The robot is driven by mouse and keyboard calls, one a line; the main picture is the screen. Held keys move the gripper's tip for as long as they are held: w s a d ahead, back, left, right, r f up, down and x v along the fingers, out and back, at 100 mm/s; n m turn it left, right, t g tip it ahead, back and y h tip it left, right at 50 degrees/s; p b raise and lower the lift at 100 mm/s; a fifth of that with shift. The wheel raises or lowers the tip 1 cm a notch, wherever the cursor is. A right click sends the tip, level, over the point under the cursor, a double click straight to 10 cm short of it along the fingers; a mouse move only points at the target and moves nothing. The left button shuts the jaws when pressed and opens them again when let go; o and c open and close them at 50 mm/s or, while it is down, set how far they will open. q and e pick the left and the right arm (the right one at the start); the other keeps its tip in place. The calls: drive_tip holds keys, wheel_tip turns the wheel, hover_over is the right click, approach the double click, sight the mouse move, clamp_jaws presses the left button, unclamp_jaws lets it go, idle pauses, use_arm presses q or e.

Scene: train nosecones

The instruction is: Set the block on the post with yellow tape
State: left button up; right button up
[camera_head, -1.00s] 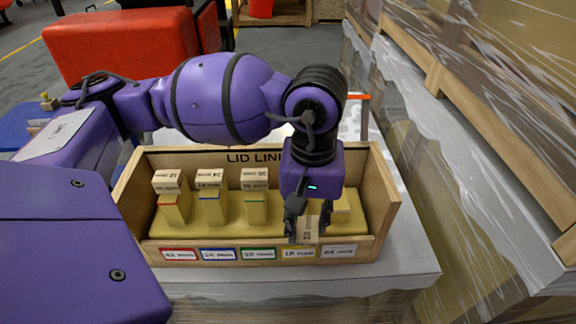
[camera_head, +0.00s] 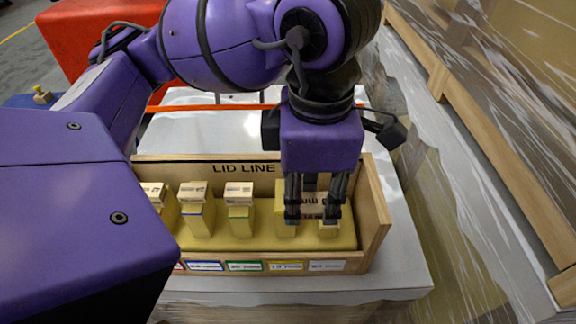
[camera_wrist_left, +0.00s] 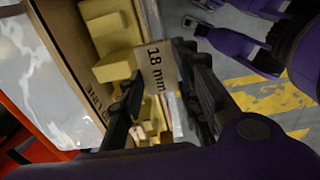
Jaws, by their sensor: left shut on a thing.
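My left gripper (camera_head: 312,214) is shut on a pale wooden block (camera_head: 311,199) and holds it over the right part of the box, in front of the upper part of the posts. The fourth post (camera_head: 286,222), behind the yellow-framed label (camera_head: 286,266), stands just left of the block, partly covered by a finger. I cannot make out its tape or whether the block touches it. My right gripper is not in view.
The wooden box (camera_head: 376,215) marked LID LINE holds the foam posts. Three posts on the left carry blocks, such as the one above green tape (camera_head: 239,191). A bare post (camera_head: 328,230) stands at the far right, close to my fingers. The box walls surround the posts.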

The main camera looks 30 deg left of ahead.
use_arm(q)
wheel_tip(320, 180, down, 3)
drive_tip(key=w+a+b, duration=0.2)
drive_tip(key=a, duration=0.1)
hover_over(282, 194)
drive_tip(key=f, duration=0.5)
drive_tip(key=shift+s+d+f, duration=0.3)
drive_tip(key=shift+s+d, duration=0.1)
drive_tip(key=shift+w+a+f, duration=0.25)
drive_tip(key=shift+a+f, duration=0.1)
drive_tip(key=shift+f, duration=0.2)
wheel_tip(282, 194, down, 2)
drive_tip(key=shift+w+a+f, duration=0.1)
drive_tip(key=shift+f, duration=0.6)
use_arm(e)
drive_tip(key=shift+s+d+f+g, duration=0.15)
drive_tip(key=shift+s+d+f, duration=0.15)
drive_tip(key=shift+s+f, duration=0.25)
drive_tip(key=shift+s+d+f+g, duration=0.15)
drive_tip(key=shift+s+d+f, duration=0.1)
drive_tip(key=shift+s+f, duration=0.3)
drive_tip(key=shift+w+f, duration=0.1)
